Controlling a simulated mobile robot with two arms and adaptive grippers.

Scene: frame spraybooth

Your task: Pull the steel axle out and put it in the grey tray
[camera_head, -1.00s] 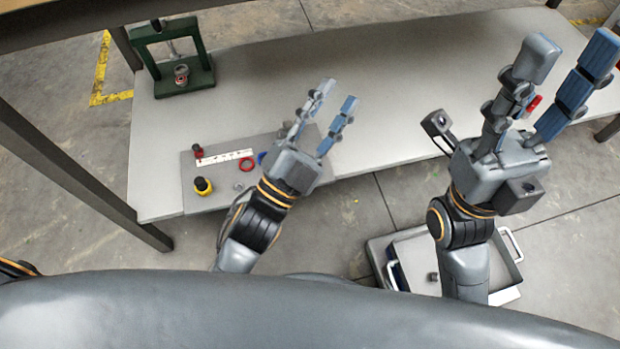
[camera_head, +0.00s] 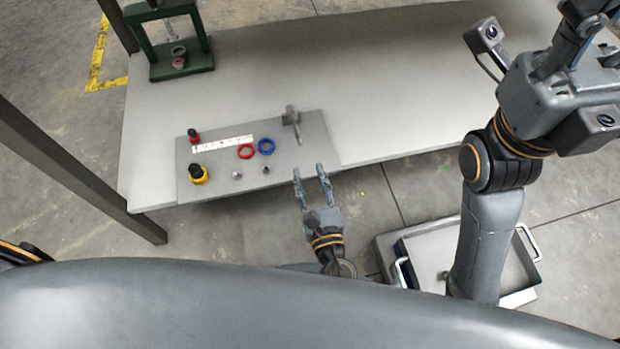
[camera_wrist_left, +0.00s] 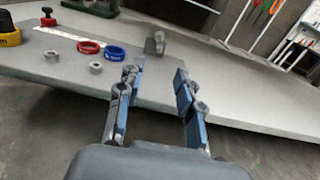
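My left gripper (camera_head: 309,170) is open and empty just off the front edge of the grey mat. In the left wrist view its two blue-padded fingers (camera_wrist_left: 157,78) are apart with nothing between them. A small grey metal part (camera_head: 291,118) stands upright on the right of the mat, beyond the fingers; it also shows in the left wrist view (camera_wrist_left: 155,43). I cannot make out a separate steel axle in it. A grey tray (camera_head: 408,272) with pale handles is low at the right, partly behind my right arm. My right gripper (camera_head: 575,65) is partly cut off at the upper right.
On the mat (camera_head: 320,150) are a red ring (camera_head: 246,152), a blue ring (camera_head: 266,147), two small metal pieces, a white ruler (camera_head: 225,143), a red-capped item and a yellow-black one (camera_head: 198,174). A green press (camera_head: 180,67) stands at the back left. The table's middle is clear.

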